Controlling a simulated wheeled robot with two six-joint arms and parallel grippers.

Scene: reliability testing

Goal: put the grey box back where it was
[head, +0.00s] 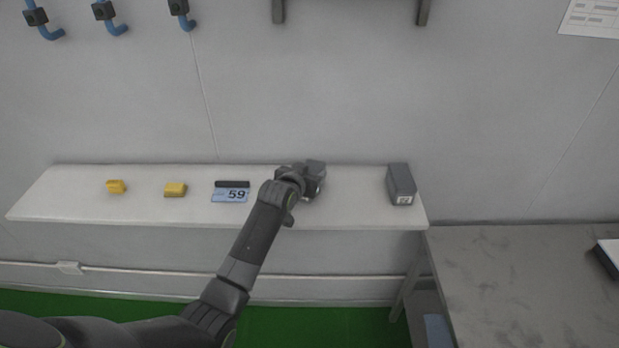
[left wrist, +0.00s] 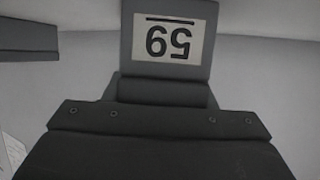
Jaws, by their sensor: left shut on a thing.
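My left gripper (head: 305,182) is shut on a grey box (head: 316,168) over the long white shelf (head: 345,212), right of the "59" card. In the left wrist view the grey box (left wrist: 170,70) shows a pale label reading "59", upside down in the picture. The gripper's fingers are largely hidden behind its own body. A blue card marked "59" (head: 231,196) with a dark strip behind it sits on the shelf, left of the gripper. I cannot tell whether the held box touches the shelf. My right gripper is not in view.
A second grey box (head: 401,183) with a small label stands at the shelf's right end. Two yellow blocks, one left (head: 116,187) and one nearer the card (head: 175,189), sit on the shelf. A grey table (head: 520,275) adjoins at right. The wall rises behind.

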